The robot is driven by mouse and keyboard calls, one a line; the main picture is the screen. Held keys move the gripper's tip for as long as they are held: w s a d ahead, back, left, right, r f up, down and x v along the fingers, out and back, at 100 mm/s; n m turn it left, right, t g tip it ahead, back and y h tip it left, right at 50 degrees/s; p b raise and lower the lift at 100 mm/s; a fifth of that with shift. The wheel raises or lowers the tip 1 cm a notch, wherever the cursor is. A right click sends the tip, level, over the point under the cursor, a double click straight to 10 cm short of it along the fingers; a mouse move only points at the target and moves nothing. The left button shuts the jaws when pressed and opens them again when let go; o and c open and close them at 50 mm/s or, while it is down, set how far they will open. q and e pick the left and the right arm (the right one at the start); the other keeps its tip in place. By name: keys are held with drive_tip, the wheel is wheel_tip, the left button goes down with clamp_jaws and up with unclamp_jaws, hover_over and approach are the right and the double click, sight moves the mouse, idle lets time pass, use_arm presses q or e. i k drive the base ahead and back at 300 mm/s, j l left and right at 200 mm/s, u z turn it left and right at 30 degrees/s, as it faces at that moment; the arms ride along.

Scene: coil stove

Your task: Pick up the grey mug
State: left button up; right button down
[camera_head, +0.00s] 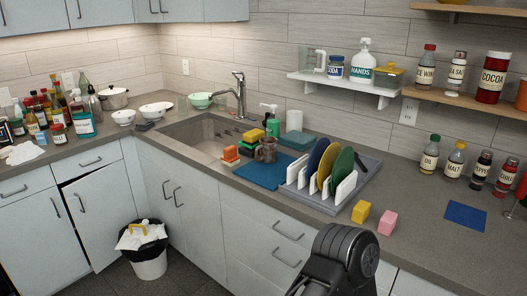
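A dark grey-brown mug (266,150), which looks like the grey mug, stands on the counter at the front right of the sink, by the blue mat (262,172). It is small in the view, and its handle is hard to make out. A black rounded part of one of my arms shows at the bottom, right of centre, well in front of the mug. No gripper fingers show in the head view.
Yellow (361,211) and pink (387,222) blocks lie farther right. The sink (202,135) opens at the left.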

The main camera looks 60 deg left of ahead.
sight(268, 147)
drive_tip(key=u, duration=1.8)
drive_tip(key=i+l+u, duration=0.1)
drive_tip(key=u, duration=0.15)
drive_tip(key=i+l, duration=0.2)
drive_tip(key=i, duration=0.15)
drive_tip(key=i+l, duration=0.2)
drive_tip(key=i, duration=0.65)
